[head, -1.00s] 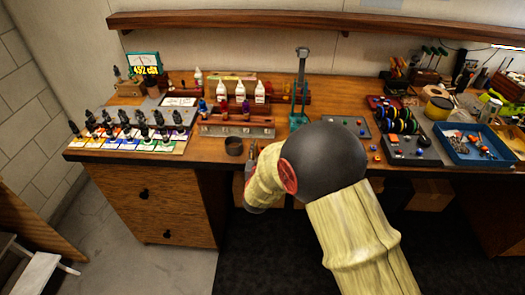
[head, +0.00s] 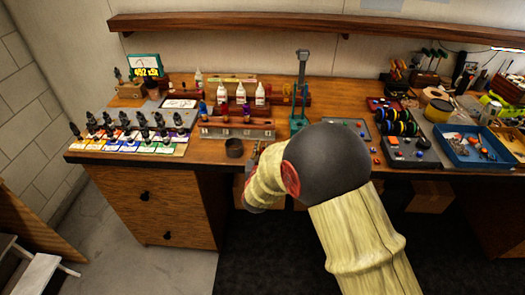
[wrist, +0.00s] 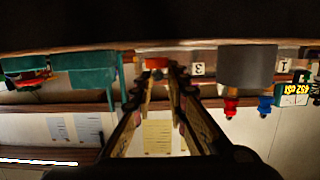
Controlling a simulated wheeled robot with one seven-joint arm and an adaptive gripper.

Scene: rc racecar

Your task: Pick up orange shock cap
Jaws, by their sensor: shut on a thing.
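In the wrist view, the orange shock cap (wrist: 155,62) shows as a small orange-red piece between the fingertips of my gripper (wrist: 160,70). The two fingers are shut on it from both sides. In the head view, my pale yellow arm and dark round joint reach to the front edge of the bench. There my gripper (head: 253,154) is mostly hidden by the arm, and the cap cannot be made out.
A dark round cup (head: 234,148) stands just left of my gripper. A row of black shocks (head: 130,130) is at the left, a blue tray (head: 473,148) at the right.

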